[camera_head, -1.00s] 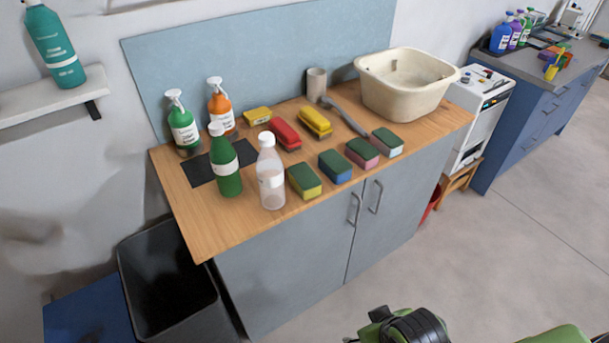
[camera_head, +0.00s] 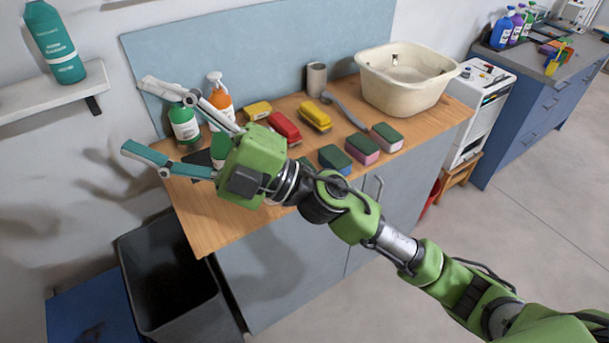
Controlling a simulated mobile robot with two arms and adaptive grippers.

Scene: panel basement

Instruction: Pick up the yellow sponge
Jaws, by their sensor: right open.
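A small yellow block that looks like the yellow sponge (camera_head: 257,110) lies at the back of the wooden counter, left of a red brush (camera_head: 285,126) and a yellow brush (camera_head: 315,117). My right gripper (camera_head: 138,117) is open and empty, its fingers spread wide to the left over the counter's left end. The sponge is to the right of the fingers, just above the gripper's body in the picture. The green-topped yellow sponge at the counter's front is mostly hidden behind my right arm. My left gripper is not in view.
A green bottle is partly hidden. Green-topped sponges (camera_head: 386,137), a grey cup (camera_head: 316,79) and a cream basin (camera_head: 406,82) are further right. A black bin (camera_head: 165,280) stands below left.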

